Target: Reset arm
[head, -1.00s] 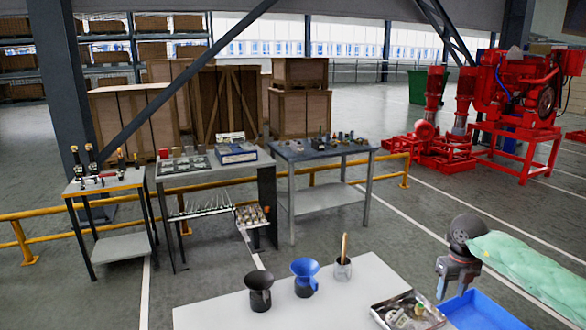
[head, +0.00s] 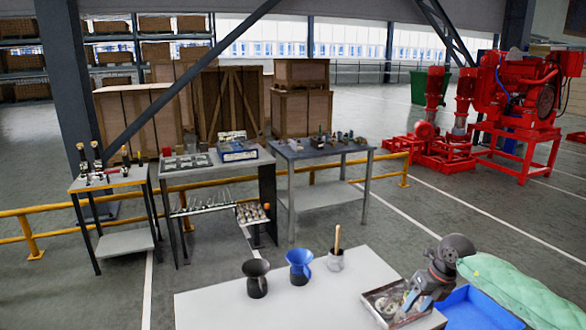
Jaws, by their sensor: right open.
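My right gripper (head: 419,297) reaches in from the right and points down and to the left. Its jaws are open. They are over or in front of the metal tray (head: 384,291), which holds small metal parts and lies at the front right of the white table (head: 225,308). I cannot tell whether the fingers touch the parts. The gripper hides part of the tray's right side. My left gripper is not in view.
A black funnel-topped jug (head: 256,279), a blue one (head: 299,267) and a cup with a wooden-handled tool (head: 336,258) stand on the white table. A blue bin (head: 482,308) is at the right.

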